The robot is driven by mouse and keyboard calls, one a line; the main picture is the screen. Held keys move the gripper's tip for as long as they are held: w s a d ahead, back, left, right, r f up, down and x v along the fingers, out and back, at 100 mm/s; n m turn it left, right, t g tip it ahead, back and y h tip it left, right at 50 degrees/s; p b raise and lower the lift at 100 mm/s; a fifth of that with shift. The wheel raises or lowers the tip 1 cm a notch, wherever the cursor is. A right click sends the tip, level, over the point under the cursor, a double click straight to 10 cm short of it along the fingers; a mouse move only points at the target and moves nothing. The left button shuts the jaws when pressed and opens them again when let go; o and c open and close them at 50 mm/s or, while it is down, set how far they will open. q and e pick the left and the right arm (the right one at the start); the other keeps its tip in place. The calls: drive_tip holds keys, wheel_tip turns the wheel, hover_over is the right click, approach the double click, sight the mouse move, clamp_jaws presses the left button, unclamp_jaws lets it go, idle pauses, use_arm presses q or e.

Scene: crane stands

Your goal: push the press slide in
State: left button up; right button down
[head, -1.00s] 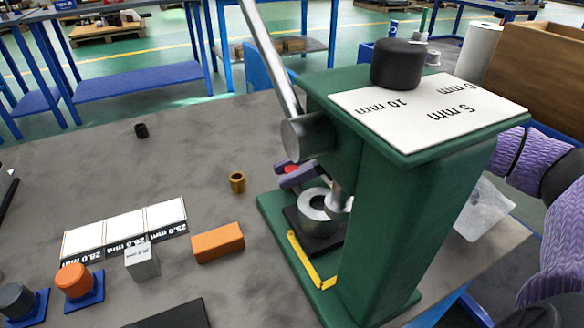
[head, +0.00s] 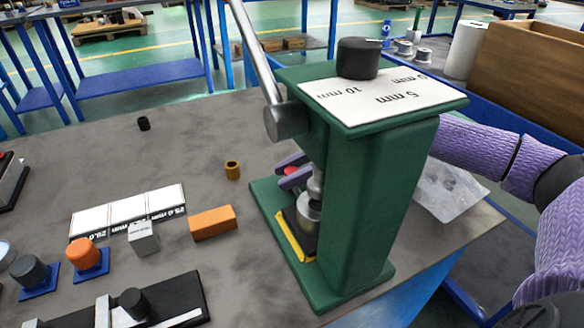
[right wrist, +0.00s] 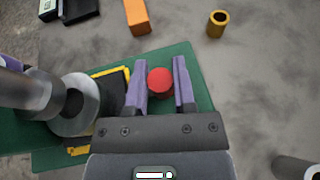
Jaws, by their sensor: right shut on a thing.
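The green press (head: 370,205) stands on the bench, its lever rising to the upper left. Its black slide (head: 290,212) lies low in the press within a yellow edge (head: 290,240) and carries a metal ring (head: 308,214). The ring also shows in the right wrist view (right wrist: 78,118), beside the ram. My right gripper (head: 290,170) has purple fingers, partly hidden by the press. In the right wrist view it (right wrist: 161,75) is shut on the red knob (right wrist: 160,82), one finger on each side. The ring is partly hidden by the column in the head view. My left gripper is not in view.
An orange block (head: 213,223), a brass bushing (head: 232,170), and a grey cube (head: 143,238) lie left of the press. White labelled plates (head: 128,208) and blue-based pegs (head: 88,258) stand farther left. A clear bag (head: 450,188) lies right. Bare bench lies behind the bushing.

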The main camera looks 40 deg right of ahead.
drive_tip(key=shift+s+a+f, duration=0.15)
drive_tip(key=shift+f, duration=0.05)
drive_tip(key=c, duration=0.5)
unclamp_jaws()
drive_tip(key=shift+s+r, duration=0.1)
drive_tip(key=shift+s, duration=0.05)
drive_tip(key=shift+o, duration=0.3)
drive_tip(key=p+v, duration=0.2)
drive_tip(key=r+p+v, duration=0.1)
drive_tip(key=p+v, duration=0.1)
drive_tip(key=v, duration=0.1)
drive_tip(key=shift+r+p, duration=0.1)
drive_tip(key=shift+p, duration=0.2)
drive_tip(key=p+v, duration=0.1)
drive_tip(key=v, duration=0.1)
drive_tip(key=p+v, duration=0.1)
drive_tip(key=shift+s+d+f, duration=0.1)
drive_tip(key=shift+d+f, duration=0.1)
drive_tip(key=shift+d, duration=0.3)
drive_tip(key=shift+s+d, duration=0.2)
drive_tip(key=shift+d, duration=0.2)
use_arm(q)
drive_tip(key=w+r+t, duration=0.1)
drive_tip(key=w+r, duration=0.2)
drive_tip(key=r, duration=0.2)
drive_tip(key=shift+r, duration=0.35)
